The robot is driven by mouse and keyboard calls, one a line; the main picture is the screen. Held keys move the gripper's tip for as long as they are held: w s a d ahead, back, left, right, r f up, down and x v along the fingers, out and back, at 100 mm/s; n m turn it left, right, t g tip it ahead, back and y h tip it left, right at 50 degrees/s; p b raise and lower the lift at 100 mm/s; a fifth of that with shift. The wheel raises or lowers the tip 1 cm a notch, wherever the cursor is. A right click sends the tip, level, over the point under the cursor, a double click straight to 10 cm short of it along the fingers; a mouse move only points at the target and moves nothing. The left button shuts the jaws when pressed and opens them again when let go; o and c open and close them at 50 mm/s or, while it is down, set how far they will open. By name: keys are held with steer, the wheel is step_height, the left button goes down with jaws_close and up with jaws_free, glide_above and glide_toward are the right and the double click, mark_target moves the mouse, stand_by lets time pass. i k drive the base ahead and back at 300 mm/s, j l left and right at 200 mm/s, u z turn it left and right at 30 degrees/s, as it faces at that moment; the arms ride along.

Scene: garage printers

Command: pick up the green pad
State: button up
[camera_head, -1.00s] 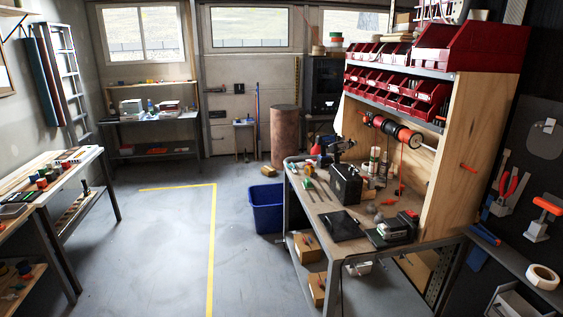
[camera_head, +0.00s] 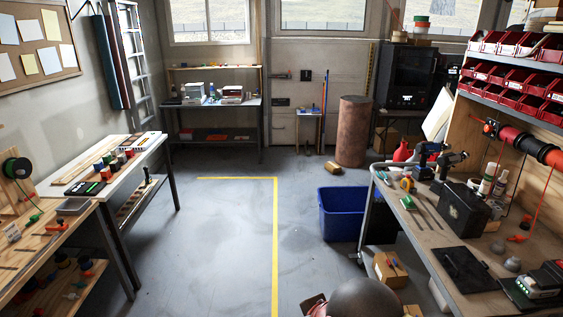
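A small green item (camera_head: 407,202) lies near the left edge of the right workbench (camera_head: 425,235), behind the black tablet-like panel. It may be the green pad, but it is too small to be sure. Small green pieces also show on the left table, on and near a dark tray (camera_head: 86,188). My gripper is not in view. A dark rounded part at the bottom edge looks like part of my arm.
A blue bin (camera_head: 342,213) stands on the floor left of the right workbench. A black box (camera_head: 463,209) and a dark flat panel (camera_head: 468,270) occupy that bench. The left table (camera_head: 140,148) borders open floor with a yellow line (camera_head: 275,240).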

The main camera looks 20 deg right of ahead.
mark_target(407, 202)
steer(key=i+z, duration=0.3)
steer(key=i, duration=0.25)
steer(key=i+j+z, duration=0.1)
steer(key=i+z, duration=0.2)
steer(key=i, duration=0.25)
steer(key=i+j+z, duration=0.3)
steer(key=i, duration=0.25)
steer(key=i+l+z, duration=0.2)
steer(key=z, duration=0.15)
steer(key=i+z, duration=0.65)
steer(key=i+l+z, duration=0.1)
steer(key=i+l, duration=0.3)
steer(key=i, duration=0.25)
steer(key=l+z, duration=0.05)
